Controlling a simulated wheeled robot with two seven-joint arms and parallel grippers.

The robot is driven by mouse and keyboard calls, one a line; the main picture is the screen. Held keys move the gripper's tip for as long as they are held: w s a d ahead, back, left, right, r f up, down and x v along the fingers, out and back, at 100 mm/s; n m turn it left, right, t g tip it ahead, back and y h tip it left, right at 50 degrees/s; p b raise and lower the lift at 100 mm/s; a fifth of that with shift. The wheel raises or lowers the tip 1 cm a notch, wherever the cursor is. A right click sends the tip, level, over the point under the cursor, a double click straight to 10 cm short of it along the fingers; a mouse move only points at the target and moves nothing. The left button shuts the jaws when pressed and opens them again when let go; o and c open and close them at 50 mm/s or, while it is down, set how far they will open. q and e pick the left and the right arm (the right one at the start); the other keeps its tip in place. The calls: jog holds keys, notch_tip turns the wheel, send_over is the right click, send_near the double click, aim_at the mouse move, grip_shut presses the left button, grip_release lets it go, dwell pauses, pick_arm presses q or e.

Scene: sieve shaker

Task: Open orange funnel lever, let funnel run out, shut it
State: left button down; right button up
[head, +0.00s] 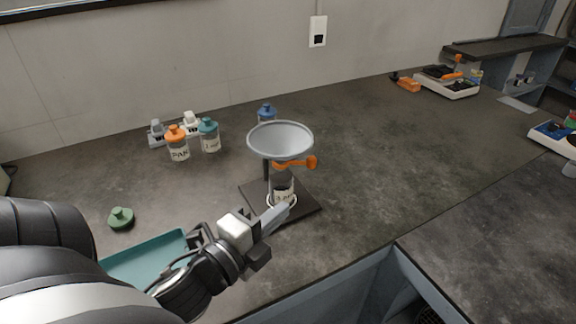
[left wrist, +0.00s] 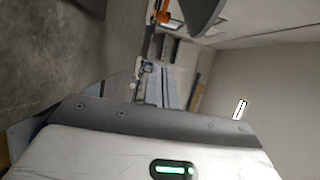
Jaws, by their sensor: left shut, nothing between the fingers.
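The grey funnel (head: 281,139) stands on a stand with a dark base plate (head: 308,208) near the middle of the counter. Its orange lever (head: 298,163) sits just under the cone, with its knob pointing right. A labelled jar (head: 283,186) stands below the outlet. I cannot tell whether anything is in the funnel. My left gripper (head: 284,212) is shut and empty, low in front of the jar and below the lever. In the left wrist view the funnel's edge (left wrist: 203,14) and a bit of orange lever (left wrist: 163,16) show at the top. My right gripper is not in view.
A teal tray (head: 145,258) and a green lid (head: 121,218) lie at left. Jars with orange (head: 177,142), teal (head: 209,135) and blue (head: 267,113) lids stand behind. A scale (head: 447,84) is far right. The counter right of the stand is clear.

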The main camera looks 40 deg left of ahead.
aim_at(301, 162)
pick_arm(q)
jog(key=shift+a, duration=0.1)
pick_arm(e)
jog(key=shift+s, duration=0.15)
pick_arm(q)
jog(key=w+a+p, duration=0.2)
jog(key=w+a, duration=0.1)
jog(key=w, duration=0.9)
jog(key=shift+w+f+p, duration=0.2)
jog(key=shift+w+p, duration=0.1)
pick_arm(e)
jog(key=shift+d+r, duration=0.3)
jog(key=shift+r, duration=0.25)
